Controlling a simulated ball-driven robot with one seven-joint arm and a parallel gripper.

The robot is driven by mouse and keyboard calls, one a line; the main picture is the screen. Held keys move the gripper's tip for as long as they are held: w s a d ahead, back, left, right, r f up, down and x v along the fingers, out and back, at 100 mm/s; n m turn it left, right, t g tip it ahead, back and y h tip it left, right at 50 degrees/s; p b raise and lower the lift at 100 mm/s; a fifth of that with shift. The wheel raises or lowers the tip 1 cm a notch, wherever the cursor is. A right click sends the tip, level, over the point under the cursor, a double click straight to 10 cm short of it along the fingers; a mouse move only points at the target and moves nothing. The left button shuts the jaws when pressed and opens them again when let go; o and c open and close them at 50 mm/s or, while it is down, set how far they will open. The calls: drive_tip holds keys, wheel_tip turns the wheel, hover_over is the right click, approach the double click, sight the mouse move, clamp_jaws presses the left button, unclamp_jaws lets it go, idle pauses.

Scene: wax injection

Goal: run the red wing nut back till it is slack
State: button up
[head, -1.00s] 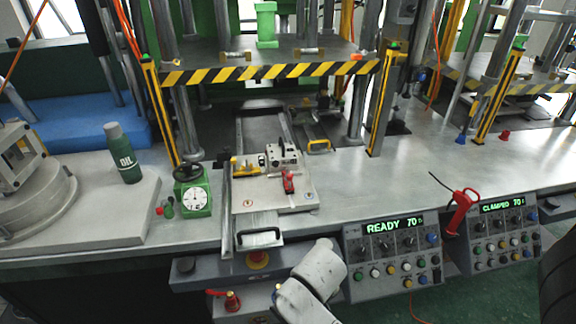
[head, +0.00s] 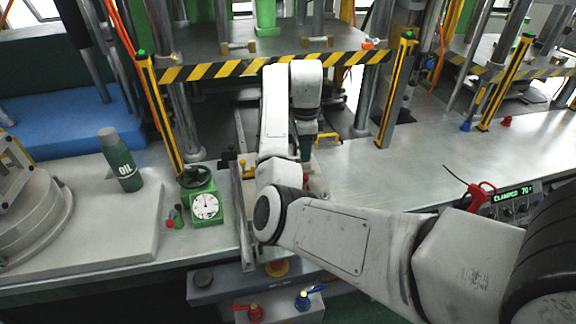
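My arm reaches in from the lower right and bends down over the light metal mould plate (head: 319,179), in front of the press. The wrist hangs above the plate, with the dark body of my gripper (head: 305,147) under it. The fingertips cannot be made out, so I cannot tell whether they are open or shut, or touching anything. The red wing nut is not clearly visible; my arm covers most of the plate where a red part stood earlier. A yellow part (head: 243,166) shows at the plate's left.
A green dial gauge (head: 204,207) and an oil bottle (head: 121,160) stand to the left. A striped yellow-black press bar (head: 215,72) crosses behind my wrist. Red (head: 254,313) and blue (head: 304,298) valve handles sit below the bench edge.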

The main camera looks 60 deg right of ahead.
drive_tip(key=shift+m, duration=0.4)
drive_tip(key=f, duration=0.3)
drive_tip(key=f+p, duration=0.1)
drive_tip(key=f, duration=0.2)
drive_tip(key=w+f+p, duration=0.1)
drive_tip(key=f, duration=0.2)
drive_tip(key=shift+d+f, duration=0.2)
drive_tip(key=shift+f, duration=0.15)
clamp_jaws()
